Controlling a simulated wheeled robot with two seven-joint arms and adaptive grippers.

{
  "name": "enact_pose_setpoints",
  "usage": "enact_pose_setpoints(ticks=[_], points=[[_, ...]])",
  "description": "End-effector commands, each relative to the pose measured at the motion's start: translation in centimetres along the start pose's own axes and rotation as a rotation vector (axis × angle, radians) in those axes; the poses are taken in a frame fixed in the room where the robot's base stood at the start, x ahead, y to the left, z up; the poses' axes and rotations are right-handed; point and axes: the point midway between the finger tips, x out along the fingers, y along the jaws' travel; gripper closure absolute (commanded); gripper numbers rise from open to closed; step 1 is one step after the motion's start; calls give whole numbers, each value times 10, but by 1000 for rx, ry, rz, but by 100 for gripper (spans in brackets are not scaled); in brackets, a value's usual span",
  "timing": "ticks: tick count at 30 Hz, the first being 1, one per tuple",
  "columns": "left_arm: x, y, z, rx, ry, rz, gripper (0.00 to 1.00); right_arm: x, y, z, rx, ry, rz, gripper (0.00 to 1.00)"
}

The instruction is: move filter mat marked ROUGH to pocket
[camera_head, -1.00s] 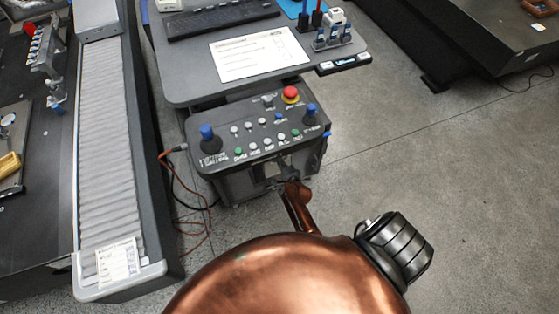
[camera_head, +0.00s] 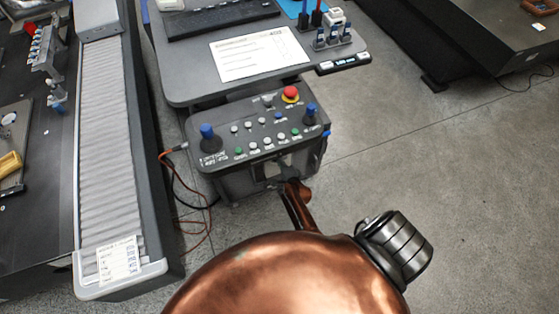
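I cannot make out a filter mat marked ROUGH or a pocket in the head view.
A grey desk (camera_head: 185,75) with a printed sheet (camera_head: 258,54) and keyboard (camera_head: 220,17) stands behind the console. A ribbed grey cover (camera_head: 105,140) runs along the left. An orange cable (camera_head: 205,235) hangs beside it. The right floor (camera_head: 460,190) is clear.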

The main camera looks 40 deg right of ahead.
Motion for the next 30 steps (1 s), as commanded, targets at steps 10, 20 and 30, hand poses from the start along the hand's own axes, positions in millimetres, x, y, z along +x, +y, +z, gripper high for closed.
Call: enact_pose_setpoints(ticks=[10, 20, 30], points=[[6, 0, 3, 0, -4, 0, 72, 3, 7, 0, 0, 0, -1, 100], [14, 1, 6, 0, -8, 1, 72, 7, 15, 0, 0, 0, -1, 100], [21, 2, 8, 0, -12, 2, 72, 10, 23, 0, 0, 0, -1, 100]])
